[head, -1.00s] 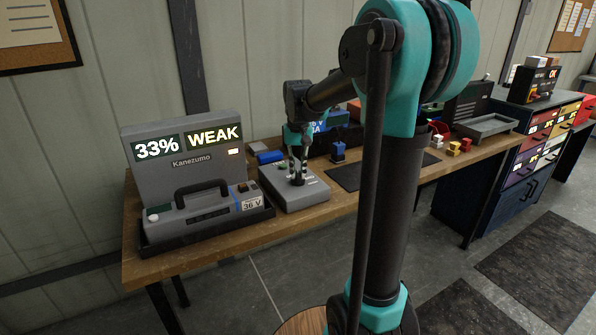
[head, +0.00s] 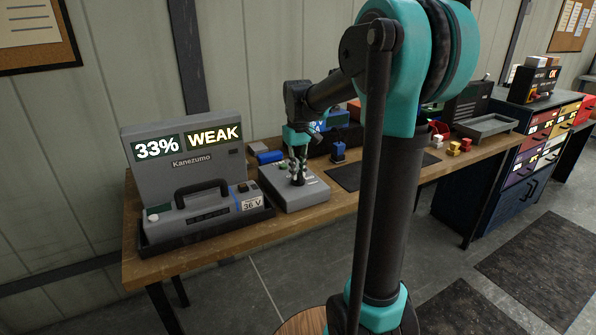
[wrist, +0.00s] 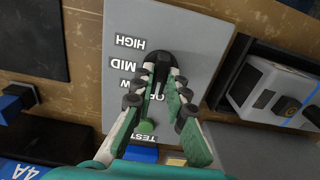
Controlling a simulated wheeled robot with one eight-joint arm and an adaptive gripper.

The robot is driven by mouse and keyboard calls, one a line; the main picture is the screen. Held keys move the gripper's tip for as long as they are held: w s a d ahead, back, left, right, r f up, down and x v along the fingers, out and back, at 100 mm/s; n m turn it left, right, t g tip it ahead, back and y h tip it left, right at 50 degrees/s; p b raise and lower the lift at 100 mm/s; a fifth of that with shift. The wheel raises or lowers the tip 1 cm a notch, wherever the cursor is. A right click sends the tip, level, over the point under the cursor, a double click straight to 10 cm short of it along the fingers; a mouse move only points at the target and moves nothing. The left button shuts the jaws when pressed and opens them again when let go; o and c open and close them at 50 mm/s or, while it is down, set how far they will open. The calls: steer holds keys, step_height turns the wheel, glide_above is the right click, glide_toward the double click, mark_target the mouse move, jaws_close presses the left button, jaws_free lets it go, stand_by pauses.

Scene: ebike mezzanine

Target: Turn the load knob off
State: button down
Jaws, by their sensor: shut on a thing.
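The load knob (wrist: 157,60) is black and sits on a grey sloped box (wrist: 200,40) marked HIGH, MID and further labels partly covered by my fingers. The box (head: 318,191) stands on the bench in the head view. My gripper (wrist: 164,72) is shut on the knob, one finger on each side; in the head view my gripper (head: 298,180) points down at the box. The knob's pointer is mostly hidden between the fingers, so I cannot tell its exact setting. A green button (wrist: 147,126) sits near the TEST label.
A grey tester (head: 185,150) reads 33% WEAK at the left. A battery pack (head: 200,212) marked 36 V lies in a black tray before it. A blue block (head: 270,157) is behind the box. A dark mat (head: 358,177) lies right of it.

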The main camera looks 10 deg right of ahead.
mark_target(298, 173)
steer(key=c, duration=1.5)
jaws_free()
steer(key=shift+c, duration=0.2)
step_height(298, 173, up, 12)
